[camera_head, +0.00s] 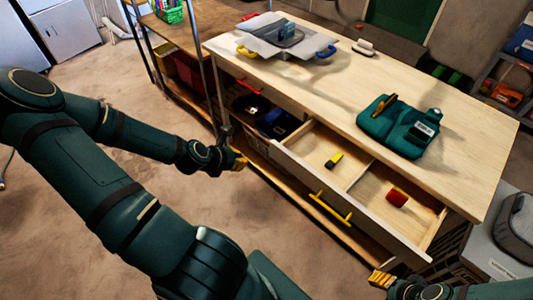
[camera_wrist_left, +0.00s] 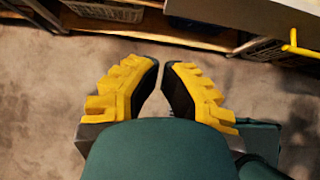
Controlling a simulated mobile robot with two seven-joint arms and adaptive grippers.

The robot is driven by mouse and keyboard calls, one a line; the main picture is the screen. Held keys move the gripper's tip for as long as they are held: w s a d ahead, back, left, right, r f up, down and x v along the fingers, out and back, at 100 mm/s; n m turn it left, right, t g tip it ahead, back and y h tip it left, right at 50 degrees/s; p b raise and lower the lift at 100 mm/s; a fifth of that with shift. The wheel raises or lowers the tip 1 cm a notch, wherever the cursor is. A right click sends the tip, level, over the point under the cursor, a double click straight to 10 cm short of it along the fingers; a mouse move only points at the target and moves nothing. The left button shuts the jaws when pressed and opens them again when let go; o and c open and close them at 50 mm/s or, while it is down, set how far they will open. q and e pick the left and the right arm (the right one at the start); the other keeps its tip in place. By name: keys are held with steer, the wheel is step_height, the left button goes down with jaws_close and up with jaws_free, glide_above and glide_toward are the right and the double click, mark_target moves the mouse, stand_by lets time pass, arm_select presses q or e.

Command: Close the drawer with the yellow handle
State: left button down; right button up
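The drawer (camera_head: 292,160) with the yellow handle (camera_head: 330,207) is pulled out from the front of the wooden workbench. Its handle also shows at the right edge of the left wrist view (camera_wrist_left: 294,44). My left gripper (camera_head: 241,162) is in front of the bench, left of the drawer and apart from the handle. In the left wrist view its yellow fingers (camera_wrist_left: 161,66) nearly meet at the tips, with nothing seen between them. My right gripper (camera_head: 381,281) is partly in view at the lower right, near the drawer's right end; its opening is unclear.
The drawer holds a yellow-and-black item (camera_head: 334,160) and a red item (camera_head: 397,197). A red handle (camera_head: 249,86) is farther left on the bench front. A teal bag (camera_head: 400,125) lies on the benchtop (camera_head: 310,85).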

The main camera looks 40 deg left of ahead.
arm_select(q)
steer(key=w+r+b+x, duration=0.2)
steer(key=b+x, duration=0.3)
steer(key=x, duration=0.7)
steer(key=shift+f+b, duration=0.15)
steer(key=shift+b, duration=0.15)
arm_select(e)
step_height(320, 180, down, 6)
steer(key=shift+w, duration=0.45)
arm_select(q)
steer(key=shift+w, duration=0.15)
